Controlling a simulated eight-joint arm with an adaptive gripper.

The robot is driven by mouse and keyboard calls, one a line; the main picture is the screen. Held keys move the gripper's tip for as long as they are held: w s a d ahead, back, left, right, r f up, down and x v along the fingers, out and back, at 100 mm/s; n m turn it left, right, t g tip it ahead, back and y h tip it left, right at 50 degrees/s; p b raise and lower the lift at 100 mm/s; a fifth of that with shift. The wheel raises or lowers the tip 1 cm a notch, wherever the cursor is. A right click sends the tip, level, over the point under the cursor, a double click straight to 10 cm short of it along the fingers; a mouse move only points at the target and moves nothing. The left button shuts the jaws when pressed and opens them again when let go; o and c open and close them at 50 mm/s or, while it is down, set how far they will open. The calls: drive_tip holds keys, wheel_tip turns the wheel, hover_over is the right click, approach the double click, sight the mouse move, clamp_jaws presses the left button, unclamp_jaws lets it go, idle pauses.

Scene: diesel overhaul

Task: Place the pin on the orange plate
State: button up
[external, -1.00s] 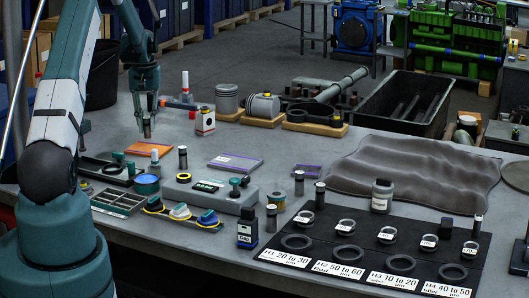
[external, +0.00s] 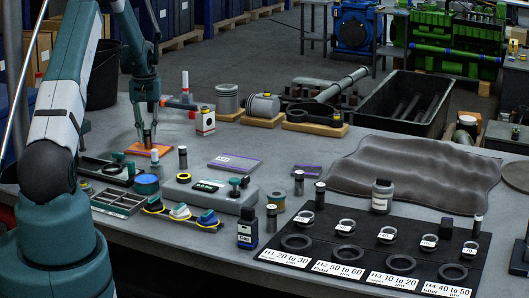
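The orange plate (external: 134,149) lies flat at the back left of the grey bench, partly covered by my gripper. My gripper (external: 148,143) points straight down over the middle of the plate, with its fingertips at or just above it. The fingers look slim and dark; whether a pin is between them is too small to tell. A similar cylinder (external: 183,157) stands to the right of the plate.
A grey block with a teal-handled tool (external: 215,193) and a divided tray (external: 118,203) lie in front. A white bottle (external: 205,121) and pistons stand behind right. A black labelled board (external: 375,250) fills the front right. Bench beside the purple-edged plate (external: 235,162) is clear.

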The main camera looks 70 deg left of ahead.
drive_tip(key=o, duration=0.5)
drive_tip(key=shift+c, duration=0.2)
drive_tip(key=shift+r, duration=0.1)
wheel_tip(320, 180, up, 12)
idle(0.5)
idle(0.5)
idle(0.4)
